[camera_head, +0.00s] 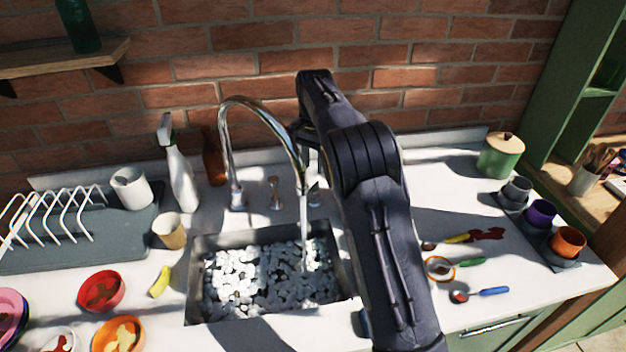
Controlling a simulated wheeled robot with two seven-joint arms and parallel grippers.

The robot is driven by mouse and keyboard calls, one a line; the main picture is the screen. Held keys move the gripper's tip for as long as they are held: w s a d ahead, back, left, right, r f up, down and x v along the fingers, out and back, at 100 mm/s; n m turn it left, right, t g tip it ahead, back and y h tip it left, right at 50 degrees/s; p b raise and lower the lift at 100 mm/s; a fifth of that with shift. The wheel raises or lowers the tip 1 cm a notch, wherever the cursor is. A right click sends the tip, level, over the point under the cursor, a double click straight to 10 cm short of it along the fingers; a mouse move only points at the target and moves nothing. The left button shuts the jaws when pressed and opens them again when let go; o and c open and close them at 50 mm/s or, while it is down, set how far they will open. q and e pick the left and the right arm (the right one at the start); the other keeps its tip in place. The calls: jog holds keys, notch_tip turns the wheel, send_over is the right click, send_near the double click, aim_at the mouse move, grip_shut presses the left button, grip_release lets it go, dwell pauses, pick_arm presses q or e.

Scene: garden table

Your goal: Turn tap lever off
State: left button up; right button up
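A chrome gooseneck tap (222,140) stands behind the sink, its spout curving over to the right. A pale stream of water (304,232) runs from the spout into the sink (193,272), which is filled with white foam-like lumps. A small metal handle (273,190) stands on the counter right of the tap's base. Another small fitting (314,192) shows farther right, partly covered by my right arm. My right gripper (303,136) is behind the spout's right side, mostly hidden by its own arm; its fingers cannot be made out. My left gripper is out of view.
A spray bottle (181,177), brown bottle (214,160), white mug (130,187) and beige cup (169,231) stand left of the tap. A dish rack (50,215) is at far left. Bowls (101,291) sit at front left. Utensils (488,292) and a cup tray (540,234) are right.

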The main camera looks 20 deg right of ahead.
aim_at(313, 186)
notch_tip(313, 186, down, 8)
jog(key=shift+w+r+p, duration=0.1)
jog(key=shift+p, duration=0.25)
grip_shut()
